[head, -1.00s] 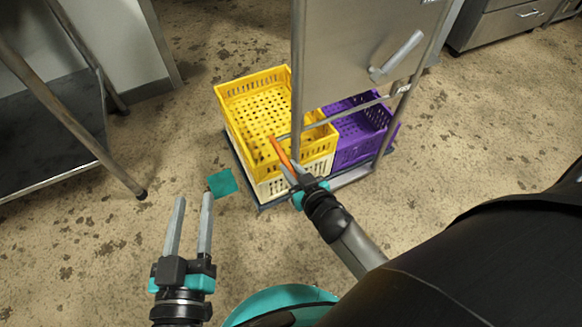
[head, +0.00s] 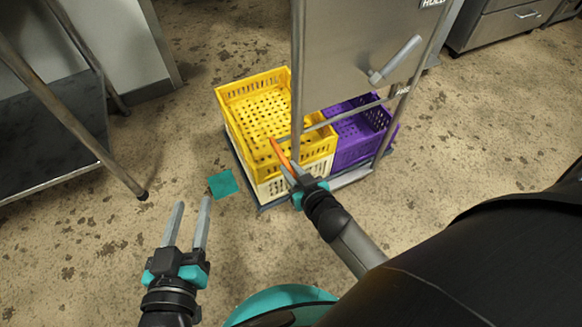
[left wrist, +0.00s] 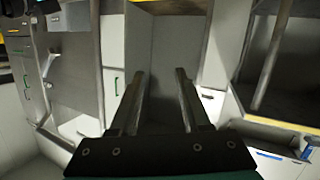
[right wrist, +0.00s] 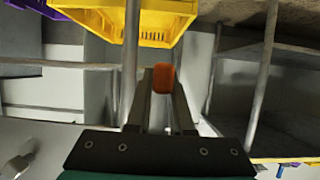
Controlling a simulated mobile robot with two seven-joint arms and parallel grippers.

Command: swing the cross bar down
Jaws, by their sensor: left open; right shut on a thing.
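The cross bar (head: 350,113) is a thin grey bar running across the front of the upright metal frame, below a steel panel. Its near left end has an orange grip (head: 281,153). My right gripper (head: 290,173) is shut on this orange grip, beside the left post. The right wrist view shows the orange piece (right wrist: 163,78) between the fingertips. My left gripper (head: 190,204) is open and empty above the floor, left of the frame and apart from the bar. It also shows open in the left wrist view (left wrist: 159,75).
A yellow crate (head: 222,101) on a cream crate (head: 268,188) and a purple crate (head: 350,150) stand behind the bar. The steel panel (head: 345,50) carries a lever handle (head: 396,59). A metal table (head: 60,181) is at the left.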

